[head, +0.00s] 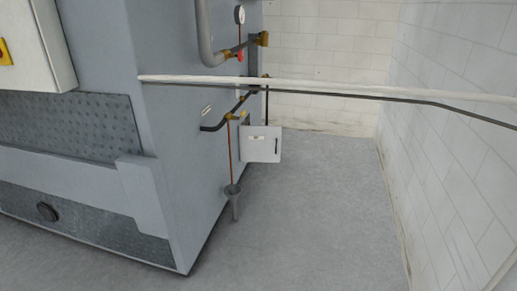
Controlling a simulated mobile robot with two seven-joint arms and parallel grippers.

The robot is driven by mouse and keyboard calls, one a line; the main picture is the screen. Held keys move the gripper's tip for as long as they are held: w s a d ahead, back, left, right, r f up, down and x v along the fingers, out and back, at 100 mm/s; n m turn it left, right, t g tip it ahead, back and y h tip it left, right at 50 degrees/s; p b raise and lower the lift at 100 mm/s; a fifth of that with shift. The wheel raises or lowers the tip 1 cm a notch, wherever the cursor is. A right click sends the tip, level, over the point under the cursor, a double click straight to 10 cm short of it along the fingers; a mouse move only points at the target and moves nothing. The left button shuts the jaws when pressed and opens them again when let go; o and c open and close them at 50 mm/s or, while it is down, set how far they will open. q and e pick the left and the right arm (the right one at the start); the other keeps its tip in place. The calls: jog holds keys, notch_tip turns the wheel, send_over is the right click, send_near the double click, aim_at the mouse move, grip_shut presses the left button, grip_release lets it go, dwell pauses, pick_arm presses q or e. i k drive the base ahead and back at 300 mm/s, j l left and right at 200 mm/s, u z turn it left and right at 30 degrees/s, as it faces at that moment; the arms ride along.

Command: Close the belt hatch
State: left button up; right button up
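A small light-grey door panel (260,144), which looks like the belt hatch, stands out from the side of the large grey washer (185,165). It has a dark upright handle near its right edge and a small label near its top. It appears swung open, facing me. The opening behind it is mostly hidden by the panel and pipework. Neither of my grippers is in view.
A white pipe (330,86) and a dark pipe (370,97) cross above the hatch towards the right. A thin copper pipe drops into a grey floor funnel (233,190) left of the hatch. Grey floor (310,215) is clear between the washer and the white tiled wall (460,160).

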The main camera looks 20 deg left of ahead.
aim_at(257, 143)
jog(key=i, duration=1.7)
jog(key=i+l, duration=0.1)
jog(key=i, duration=1.65)
jog(key=j+u, duration=0.05)
